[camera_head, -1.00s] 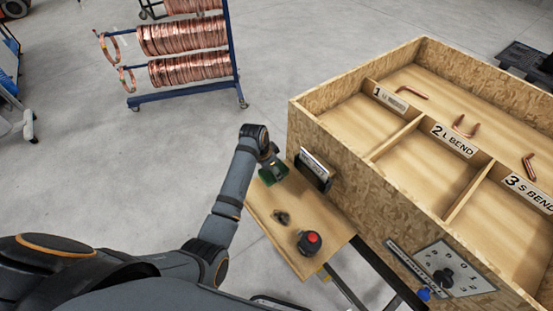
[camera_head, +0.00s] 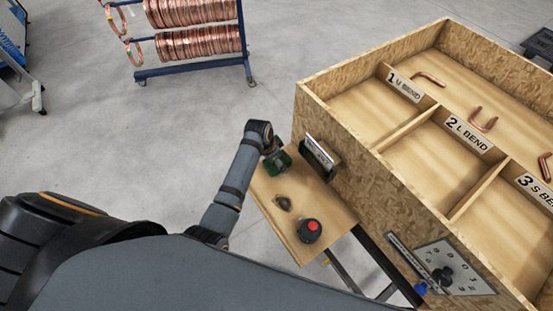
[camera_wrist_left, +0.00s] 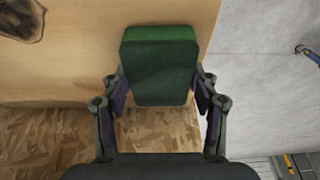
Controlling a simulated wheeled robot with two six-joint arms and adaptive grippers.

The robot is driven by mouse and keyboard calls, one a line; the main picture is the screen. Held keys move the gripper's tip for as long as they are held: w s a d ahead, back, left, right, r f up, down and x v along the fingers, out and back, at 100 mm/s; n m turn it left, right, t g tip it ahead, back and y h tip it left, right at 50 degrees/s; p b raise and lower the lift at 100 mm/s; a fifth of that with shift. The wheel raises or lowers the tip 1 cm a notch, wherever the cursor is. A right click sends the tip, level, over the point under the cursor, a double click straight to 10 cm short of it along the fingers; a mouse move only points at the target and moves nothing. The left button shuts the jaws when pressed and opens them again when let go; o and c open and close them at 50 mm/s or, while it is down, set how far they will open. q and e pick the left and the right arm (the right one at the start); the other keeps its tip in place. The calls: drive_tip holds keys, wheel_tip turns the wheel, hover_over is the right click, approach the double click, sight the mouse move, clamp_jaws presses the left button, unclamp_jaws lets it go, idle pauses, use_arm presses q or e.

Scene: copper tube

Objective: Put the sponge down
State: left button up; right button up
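The green sponge (camera_wrist_left: 160,65) is between the two fingers of my left gripper (camera_wrist_left: 160,95) in the left wrist view, with the pads against its sides. In the head view the sponge (camera_head: 277,161) is at the far end of a small wooden side shelf (camera_head: 318,207), partly covered by my gripper (camera_head: 272,155). I cannot tell whether its underside touches the shelf. My right gripper is not in view.
A dark patch (camera_head: 283,203) and a red-topped button (camera_head: 309,230) are on the shelf. A black-framed sign (camera_head: 320,157) stands beside the sponge, against the large compartmented wooden crate (camera_head: 345,165). A copper coil rack (camera_head: 195,71) stands behind.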

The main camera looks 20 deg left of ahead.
sight(269, 165)
use_arm(q)
drive_tip(key=shift+o, duration=1.2)
drive_tip(key=shift+w, duration=0.15)
drive_tip(key=shift+o, duration=0.6)
drive_tip(key=shift+w+f, duration=0.1)
drive_tip(key=shift+r, duration=0.25)
drive_tip(key=b+v, duration=0.2)
drive_tip(key=v, duration=1)
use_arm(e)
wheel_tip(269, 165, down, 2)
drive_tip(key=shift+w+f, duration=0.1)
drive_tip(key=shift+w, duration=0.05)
use_arm(q)
drive_tip(key=shift+d, duration=0.1)
